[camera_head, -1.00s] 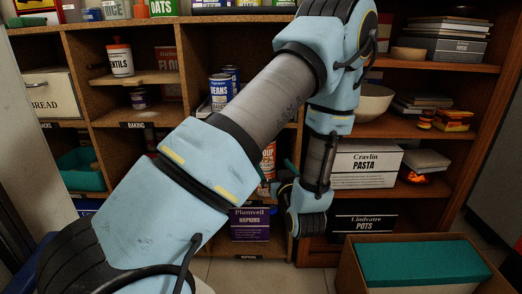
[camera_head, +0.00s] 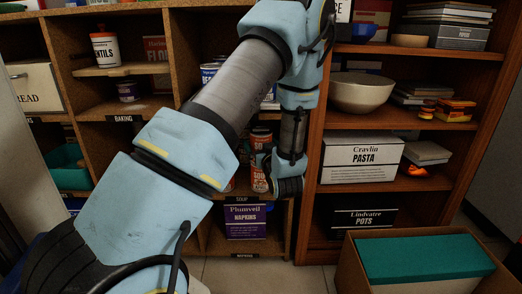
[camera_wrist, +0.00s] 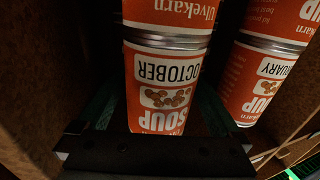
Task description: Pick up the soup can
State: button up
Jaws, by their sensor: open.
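An orange-and-white soup can (camera_wrist: 160,85) marked OCTOBER fills the middle of the wrist view, upside down in the picture. My gripper (camera_wrist: 155,100) is open, with a green-edged finger on each side of this can. I cannot tell whether the fingers touch it. Another soup can (camera_wrist: 170,18) adjoins its end at the top of the picture. More soup cans (camera_wrist: 262,75) stand beside it on the right, one label ending in UARY. In the head view my gripper is at the soup compartment, where soup cans (camera_head: 260,177) show partly behind my arm.
Wooden walls enclose the compartment closely. A pasta box (camera_head: 360,160) stands on the shelf to the right, with a pots box (camera_head: 362,217) lower. An open carton (camera_head: 352,272) with a teal lid inside stands at the front right.

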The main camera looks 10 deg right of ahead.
jog(key=shift+w, duration=0.95)
grip_shut()
